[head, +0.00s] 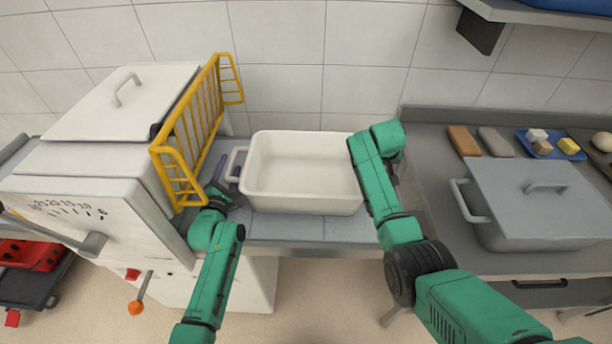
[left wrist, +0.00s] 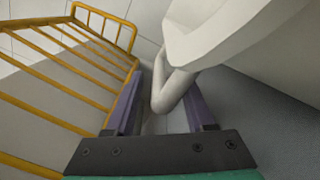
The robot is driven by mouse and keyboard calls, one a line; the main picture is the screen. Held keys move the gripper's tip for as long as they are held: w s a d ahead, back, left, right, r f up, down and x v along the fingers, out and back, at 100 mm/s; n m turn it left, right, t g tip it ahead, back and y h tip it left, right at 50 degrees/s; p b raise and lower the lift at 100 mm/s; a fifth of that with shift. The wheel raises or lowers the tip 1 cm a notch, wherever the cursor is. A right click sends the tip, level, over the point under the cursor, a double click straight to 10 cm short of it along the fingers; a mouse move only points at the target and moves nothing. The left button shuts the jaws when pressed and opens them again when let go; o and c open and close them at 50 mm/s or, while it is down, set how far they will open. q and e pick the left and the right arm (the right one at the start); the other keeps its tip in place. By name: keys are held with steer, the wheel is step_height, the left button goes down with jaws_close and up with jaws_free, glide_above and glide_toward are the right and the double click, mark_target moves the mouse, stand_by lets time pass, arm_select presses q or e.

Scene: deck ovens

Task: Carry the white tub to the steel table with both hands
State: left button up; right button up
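The white tub (head: 300,206) is an open, empty rectangular bin standing upright on a grey ledge (head: 290,228) between the oven-like machine and the steel table (head: 430,150). Its left handle (head: 233,163) sticks out toward my left gripper (head: 230,178). In the left wrist view that handle (left wrist: 168,92) lies between the two purple fingers of the left gripper (left wrist: 165,112), with gaps visible beside it, so the gripper looks open around it. My right arm covers the tub's right end, hiding my right gripper and any right handle.
A yellow rack (head: 195,130) stands close left of the left gripper, against a white machine (head: 100,175). A lidded grey pot (head: 540,205) takes up much of the steel table. A blue tray (head: 550,145) with small blocks sits behind it. The table's left strip looks clear.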

arm_select(q)
jaws_close()
arm_select(e)
jaws_close()
arm_select(q)
steer(key=shift+a, duration=0.1)
arm_select(e)
steer(key=shift+d, duration=0.1)
stand_by(0.8)
